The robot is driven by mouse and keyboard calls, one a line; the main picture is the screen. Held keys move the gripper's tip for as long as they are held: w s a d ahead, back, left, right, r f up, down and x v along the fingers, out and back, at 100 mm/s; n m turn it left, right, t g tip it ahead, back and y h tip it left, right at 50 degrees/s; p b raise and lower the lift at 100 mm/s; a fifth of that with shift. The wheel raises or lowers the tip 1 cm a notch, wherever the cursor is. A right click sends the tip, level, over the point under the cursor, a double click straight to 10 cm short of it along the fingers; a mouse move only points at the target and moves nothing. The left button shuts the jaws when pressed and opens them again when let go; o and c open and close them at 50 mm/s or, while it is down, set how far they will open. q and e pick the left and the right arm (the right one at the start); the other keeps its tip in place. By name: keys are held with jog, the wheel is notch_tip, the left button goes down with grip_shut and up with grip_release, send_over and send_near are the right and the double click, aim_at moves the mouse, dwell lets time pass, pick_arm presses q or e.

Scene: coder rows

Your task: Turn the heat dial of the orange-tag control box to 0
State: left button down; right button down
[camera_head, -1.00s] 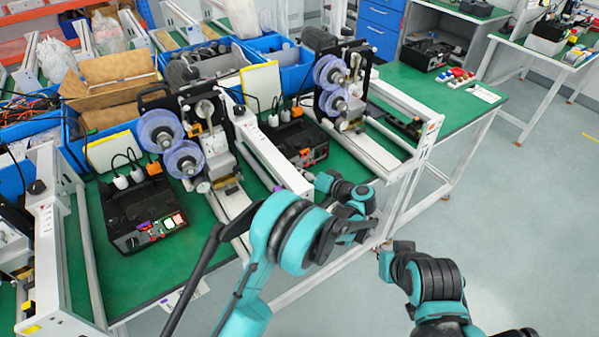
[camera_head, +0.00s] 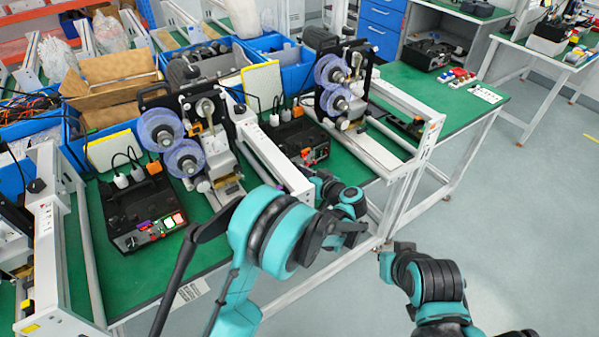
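My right arm is at the lower right over the floor; no fingers show.
Two machines with clear purple reels (camera_head: 161,129) stand beside the boxes. White rails (camera_head: 268,161) run between the work places. Blue bins and a cardboard box (camera_head: 115,75) line the back. The floor at the right is clear.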

dwell(0.3)
pick_arm(q)
jog(key=c, duration=1.3)
grip_release()
jog(key=shift+w, duration=0.1)
jog(key=v, duration=0.7)
jog(key=shift+s+d, duration=0.1)
jog(key=shift+s, duration=0.15)
